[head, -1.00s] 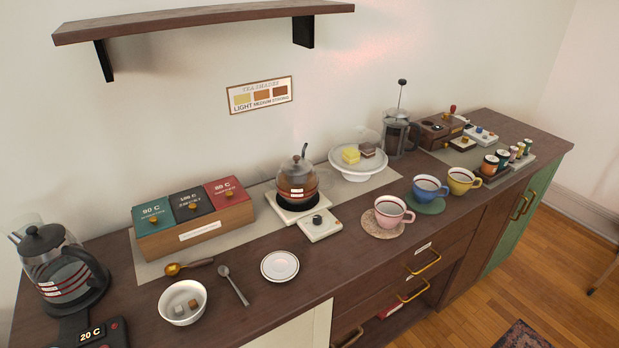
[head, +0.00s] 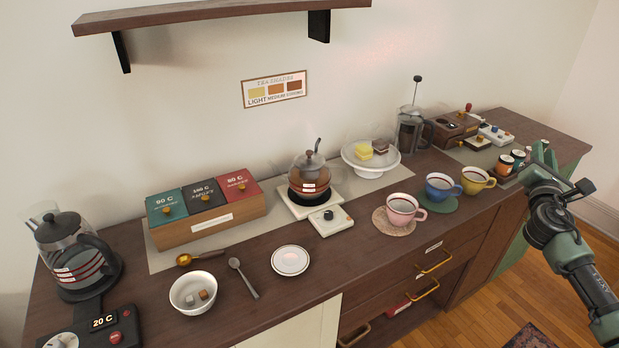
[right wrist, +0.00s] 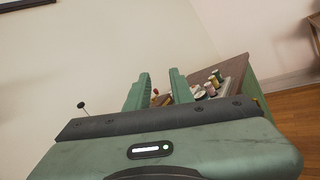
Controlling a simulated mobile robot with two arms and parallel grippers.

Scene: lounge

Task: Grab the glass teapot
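The teapot does not show in that view. My left gripper is not in view.
A glass kettle (head: 75,255) stands at the far left. Tea boxes (head: 210,222) are left of the teapot, a domed cake stand (head: 371,171) right. Pink (head: 402,210), blue and yellow cups line the front right. A shelf (head: 220,14) hangs above. A saucer (head: 290,260) lies in front.

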